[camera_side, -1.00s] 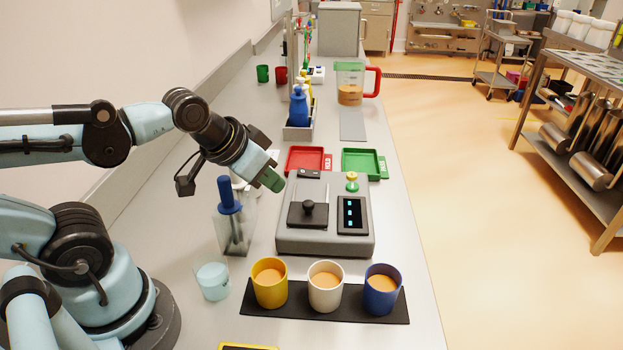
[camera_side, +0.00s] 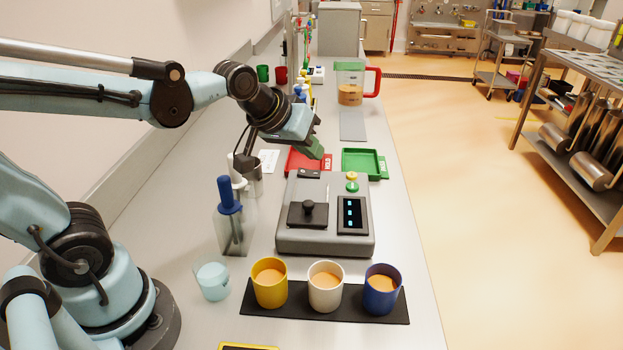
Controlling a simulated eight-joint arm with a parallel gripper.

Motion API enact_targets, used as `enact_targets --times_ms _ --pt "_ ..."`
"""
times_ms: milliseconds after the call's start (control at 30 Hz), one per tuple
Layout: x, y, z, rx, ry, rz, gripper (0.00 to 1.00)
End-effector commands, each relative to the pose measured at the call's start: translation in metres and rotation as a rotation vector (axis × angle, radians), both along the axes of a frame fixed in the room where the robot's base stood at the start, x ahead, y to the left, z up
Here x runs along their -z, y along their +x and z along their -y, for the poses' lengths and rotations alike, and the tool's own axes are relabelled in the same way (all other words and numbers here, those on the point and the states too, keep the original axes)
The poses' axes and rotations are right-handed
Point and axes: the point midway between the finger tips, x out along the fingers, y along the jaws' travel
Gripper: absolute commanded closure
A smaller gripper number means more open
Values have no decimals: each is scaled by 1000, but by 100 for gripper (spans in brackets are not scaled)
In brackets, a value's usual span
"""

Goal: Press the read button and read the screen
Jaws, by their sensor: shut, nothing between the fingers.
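The grey instrument (camera_side: 290,240) stands in the middle of the bench. Its dark screen (camera_side: 353,215) shows a column of small light-blue marks, too small to read. Behind the screen are a yellow button (camera_side: 351,177) and a green button (camera_side: 352,187); their labels cannot be read. A black knob (camera_side: 308,206) sits on a dark plate left of the screen. My gripper (camera_side: 316,152), with green fingertips, is shut and empty. It hangs above the instrument's back edge, in front of the red tray, left of the buttons and apart from them.
Yellow (camera_side: 269,288), white (camera_side: 325,292) and blue (camera_side: 382,294) cups of brown powder stand on a black mat (camera_side: 300,312) in front. A blue-handled tool stands in a clear holder (camera_side: 232,230) at left. Red (camera_side: 297,157) and green (camera_side: 361,165) trays lie behind.

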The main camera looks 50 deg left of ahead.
Motion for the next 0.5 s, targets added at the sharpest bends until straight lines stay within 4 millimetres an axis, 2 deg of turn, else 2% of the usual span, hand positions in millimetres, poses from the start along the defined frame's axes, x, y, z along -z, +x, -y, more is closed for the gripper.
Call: enact_targets --times_ms 100,300,500 --pt "-2 30 0 -73 -70 22 100" --pt "0 74 1 -187 -188 55 100" --pt "5 101 1 -259 -265 76 100"
